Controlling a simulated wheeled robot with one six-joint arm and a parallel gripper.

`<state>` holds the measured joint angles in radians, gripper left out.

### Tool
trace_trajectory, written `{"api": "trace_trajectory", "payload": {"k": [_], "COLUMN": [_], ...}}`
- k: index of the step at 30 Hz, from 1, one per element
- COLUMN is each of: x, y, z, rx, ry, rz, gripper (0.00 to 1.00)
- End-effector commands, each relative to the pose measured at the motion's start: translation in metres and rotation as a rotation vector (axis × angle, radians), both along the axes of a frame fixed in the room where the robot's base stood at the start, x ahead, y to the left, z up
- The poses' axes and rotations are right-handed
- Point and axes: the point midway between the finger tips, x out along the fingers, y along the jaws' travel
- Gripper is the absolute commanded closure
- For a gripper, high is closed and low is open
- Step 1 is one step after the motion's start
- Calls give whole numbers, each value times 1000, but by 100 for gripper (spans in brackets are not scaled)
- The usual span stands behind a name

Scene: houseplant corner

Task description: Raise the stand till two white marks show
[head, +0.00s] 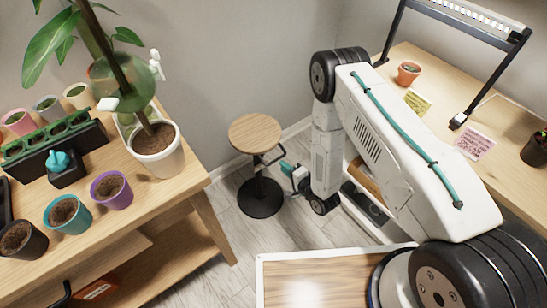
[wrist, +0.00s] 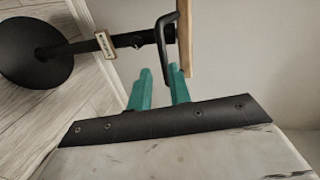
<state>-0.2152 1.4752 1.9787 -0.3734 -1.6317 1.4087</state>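The stand (head: 255,133) has a round wooden top, a black post and a round black base on the floor. In the wrist view it lies sideways, with its black base (wrist: 35,52) at left and the top's edge (wrist: 186,35) at right. A pale label (wrist: 105,44) sits on the post. No white marks can be made out on the post. A black bent handle (wrist: 168,28) is beside the post under the top. In the head view my gripper (head: 286,166) is right of the post, below the top.
A wooden plant bench (head: 190,188) with pots and a tall plant stands at left. A desk (head: 400,58) with a lamp, notes and small pots is at right. A wood-topped surface (head: 310,280) is in front. Floor is clear left of the stand.

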Motion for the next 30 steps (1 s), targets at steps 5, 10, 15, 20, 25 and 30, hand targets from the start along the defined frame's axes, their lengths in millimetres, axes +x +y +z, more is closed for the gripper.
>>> {"api": "trace_trajectory", "payload": {"k": [5,10,15,20,25,30], "x": [10,31,52,63,65,65], "y": [6,21,34,41,43,43], "z": [3,-3,-8,-11,-11,-12], "rx": [48,46,45,45,44,44], "ry": [2,2,3,4,5,5], "rz": [-13,-11,-11,-12,-13,-13], "gripper": [80,80,80,80,80,91]}}
